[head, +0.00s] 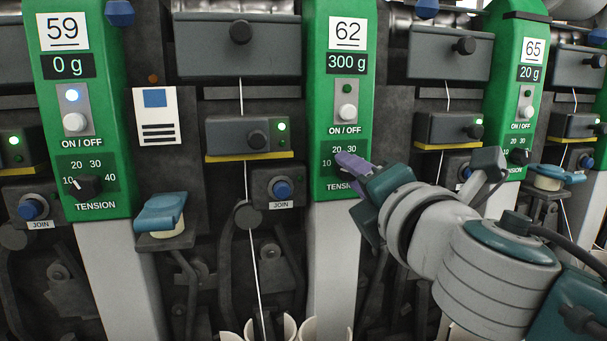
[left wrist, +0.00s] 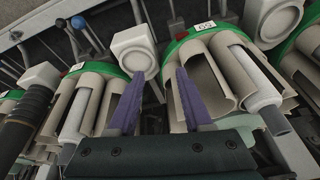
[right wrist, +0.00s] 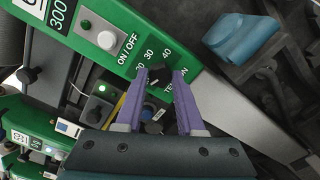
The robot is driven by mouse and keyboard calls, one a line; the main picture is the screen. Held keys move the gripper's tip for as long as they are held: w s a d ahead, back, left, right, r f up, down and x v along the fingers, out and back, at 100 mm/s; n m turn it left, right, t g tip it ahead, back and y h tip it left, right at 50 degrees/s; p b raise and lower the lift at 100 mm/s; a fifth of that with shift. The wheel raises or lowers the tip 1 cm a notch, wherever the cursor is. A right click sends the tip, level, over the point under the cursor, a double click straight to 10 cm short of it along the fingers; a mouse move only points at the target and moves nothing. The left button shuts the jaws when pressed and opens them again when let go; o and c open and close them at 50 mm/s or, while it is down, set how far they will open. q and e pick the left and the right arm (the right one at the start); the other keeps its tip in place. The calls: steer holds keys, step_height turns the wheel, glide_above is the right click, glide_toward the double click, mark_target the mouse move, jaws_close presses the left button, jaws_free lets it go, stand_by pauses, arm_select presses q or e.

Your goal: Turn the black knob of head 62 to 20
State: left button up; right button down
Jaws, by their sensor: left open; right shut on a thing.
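Head 62 is the green panel (head: 321,110) in the middle of the head view, with a display (head: 347,63) reading 300 g. Its black tension knob (right wrist: 157,75) shows in the right wrist view below a scale with 20, 30 and 40; my gripper hides it in the head view. My right gripper (right wrist: 160,73) has its purple fingers on either side of the knob, shut on it. It also shows in the head view (head: 347,161). Where the knob's pointer stands is hard to tell. My left gripper (left wrist: 157,74) is open and empty, above pale tubes.
Head 59 (head: 85,110) reads 0 g at left; head 65 (head: 515,90) reads 20 g at right, close to my right arm. A blue join button (head: 283,189) and a blue-topped part (head: 162,212) stick out nearby. Pale tubes (left wrist: 90,105) crowd below my left gripper.

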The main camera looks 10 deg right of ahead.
steer(key=shift+m+b, duration=0.4)
steer(key=shift+m, duration=4.1)
steer(key=c, duration=0.5)
jaws_free()
steer(key=s, duration=1)
steer(key=shift+d, duration=0.2)
